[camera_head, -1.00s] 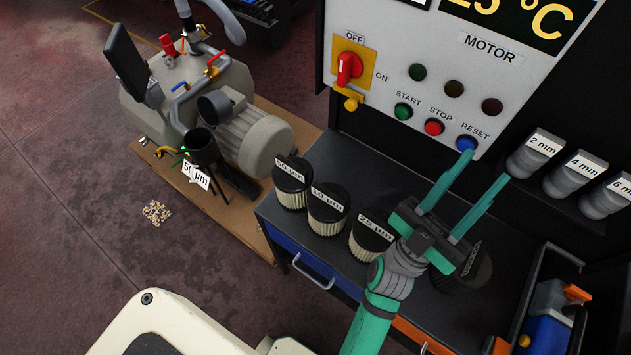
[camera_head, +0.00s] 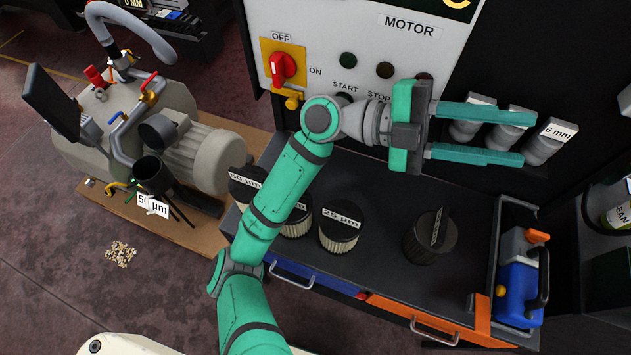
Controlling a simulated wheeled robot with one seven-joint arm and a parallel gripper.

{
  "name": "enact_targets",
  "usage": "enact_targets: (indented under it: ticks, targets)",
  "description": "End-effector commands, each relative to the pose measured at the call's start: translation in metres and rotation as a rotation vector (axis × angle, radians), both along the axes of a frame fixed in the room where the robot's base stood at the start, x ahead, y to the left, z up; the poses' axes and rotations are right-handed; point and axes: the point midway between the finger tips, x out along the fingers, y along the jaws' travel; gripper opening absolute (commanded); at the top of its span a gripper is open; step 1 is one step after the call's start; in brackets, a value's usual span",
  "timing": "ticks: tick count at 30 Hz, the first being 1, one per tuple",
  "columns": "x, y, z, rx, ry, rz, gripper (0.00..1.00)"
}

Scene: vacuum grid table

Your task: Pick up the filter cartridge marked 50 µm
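The filter cartridge marked 50 µm (camera_head: 241,190) stands upright at the left end of the dark bench top. It has a black lid and a pale pleated body, and my arm partly covers it. A second cartridge (camera_head: 297,223) stands beside it, its label hidden behind my arm. The 25 µm cartridge (camera_head: 340,231) stands farther right. My gripper (camera_head: 530,138) is open and empty, its two teal fingers pointing right in front of the small grey cylinders. It is well to the right of the 50 µm cartridge.
A dark round filter (camera_head: 431,236) stands on the bench's right part. A blue canister (camera_head: 520,288) sits in a tray at the right end. A motor panel (camera_head: 345,35) rises behind. A pump (camera_head: 180,150) with a 50 µm tag (camera_head: 153,205) stands left. Bare bench lies between the filters.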

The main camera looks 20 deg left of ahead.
Motion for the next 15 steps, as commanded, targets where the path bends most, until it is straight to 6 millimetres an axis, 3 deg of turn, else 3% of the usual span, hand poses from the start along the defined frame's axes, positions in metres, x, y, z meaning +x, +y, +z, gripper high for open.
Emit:
enact_targets:
  ticks: [8,11,15]
  targets:
    - [0.028,0.031,-0.065,0.459,0.094,0.069,0.34]
    - [0.038,0.055,-0.091,0.621,0.152,0.115,0.34]
    - [0.049,0.101,-0.127,0.848,0.252,0.198,0.34]
